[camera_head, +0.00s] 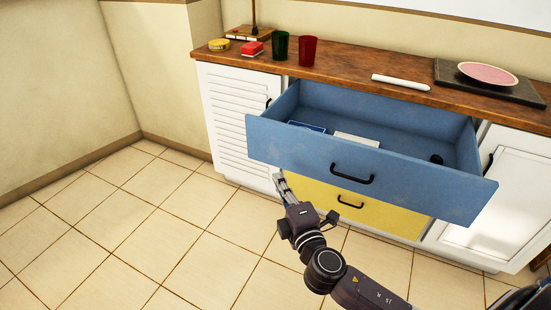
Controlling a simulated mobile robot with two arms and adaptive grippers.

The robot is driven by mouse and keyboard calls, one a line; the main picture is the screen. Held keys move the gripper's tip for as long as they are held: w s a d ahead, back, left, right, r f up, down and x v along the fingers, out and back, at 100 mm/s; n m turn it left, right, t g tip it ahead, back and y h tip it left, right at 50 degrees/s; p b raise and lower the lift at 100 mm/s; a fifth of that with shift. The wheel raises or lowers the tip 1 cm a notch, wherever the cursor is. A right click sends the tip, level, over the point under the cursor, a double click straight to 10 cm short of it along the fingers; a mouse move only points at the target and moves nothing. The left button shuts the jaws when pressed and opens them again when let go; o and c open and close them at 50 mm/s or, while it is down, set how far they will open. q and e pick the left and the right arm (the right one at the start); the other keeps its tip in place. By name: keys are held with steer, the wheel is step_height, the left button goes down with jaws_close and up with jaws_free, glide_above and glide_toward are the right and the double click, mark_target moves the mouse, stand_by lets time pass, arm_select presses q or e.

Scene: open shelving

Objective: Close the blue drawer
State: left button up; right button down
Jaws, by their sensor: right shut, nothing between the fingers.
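The blue drawer (310,149) is pulled well out of the white cabinet under the wooden counter. Its black handle (352,174) is at the middle of its front. Inside lie a white flat item (356,140), a dark blue one (307,127) and a small black object (436,159). My right gripper (278,179) is shut and empty, below the drawer front's lower edge and left of the handle. I cannot tell whether it touches the drawer. My left gripper is not in view.
A yellow drawer (395,217) with a black handle sits shut below. The counter (345,75) carries a green cup (280,45), a red cup (307,51), a white stick-like item (401,82) and a pink plate (487,74) on a dark board. The tiled floor at left is clear.

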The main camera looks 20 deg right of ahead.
glide_toward(272, 145)
steer(key=w+a, duration=0.3)
steer(key=w+d, duration=0.2)
steer(key=shift+w+d+b, duration=0.2)
steer(key=shift+d+b, duration=0.15)
steer(key=shift+d, duration=0.05)
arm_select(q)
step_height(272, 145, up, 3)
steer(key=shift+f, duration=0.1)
arm_select(e)
steer(key=shift+w+d, duration=0.3)
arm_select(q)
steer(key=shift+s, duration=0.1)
arm_select(e)
steer(key=shift+d, duration=0.1)
